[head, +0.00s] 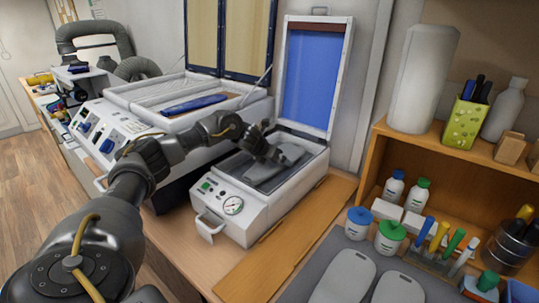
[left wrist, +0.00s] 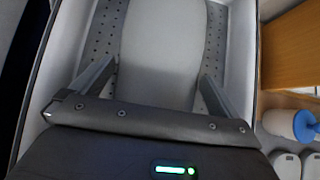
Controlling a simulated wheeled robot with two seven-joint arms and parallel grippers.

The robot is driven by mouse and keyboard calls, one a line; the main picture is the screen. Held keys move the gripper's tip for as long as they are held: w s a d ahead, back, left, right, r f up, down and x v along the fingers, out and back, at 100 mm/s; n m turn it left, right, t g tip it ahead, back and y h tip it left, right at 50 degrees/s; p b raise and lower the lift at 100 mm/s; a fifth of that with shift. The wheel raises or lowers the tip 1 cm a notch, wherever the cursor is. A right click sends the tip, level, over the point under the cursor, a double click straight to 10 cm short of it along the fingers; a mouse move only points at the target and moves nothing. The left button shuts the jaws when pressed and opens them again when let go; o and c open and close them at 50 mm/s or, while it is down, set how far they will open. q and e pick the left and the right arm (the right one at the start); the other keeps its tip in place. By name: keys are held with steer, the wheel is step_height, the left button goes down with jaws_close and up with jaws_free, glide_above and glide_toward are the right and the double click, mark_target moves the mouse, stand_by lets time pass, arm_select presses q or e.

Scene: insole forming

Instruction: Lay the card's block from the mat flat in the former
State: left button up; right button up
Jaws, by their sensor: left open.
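The former (head: 245,210) is a white machine with its blue-lined lid (head: 312,85) standing open. A pale grey, insole-shaped block (head: 288,155) lies in it and looks flat. In the left wrist view the block (left wrist: 165,40) rests lengthwise on the perforated bed (left wrist: 100,35). The grey mat (head: 310,280) holds two similar pale blocks (head: 345,278) (head: 398,290). My right gripper is out of view.
A larger white machine (head: 125,115) with a blue item on top stands left of the former. A wooden shelf (head: 450,150) with bottles and pens is at the right. Blue-lidded and green-lidded jars (head: 390,237) stand behind the mat. Bare wood shows beside the former.

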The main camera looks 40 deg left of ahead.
arm_select(q)
steer(key=b+v, duration=0.2)
steer(key=v, duration=1)
steer(key=shift+w+f, duration=0.1)
steer(key=shift+f, duration=0.05)
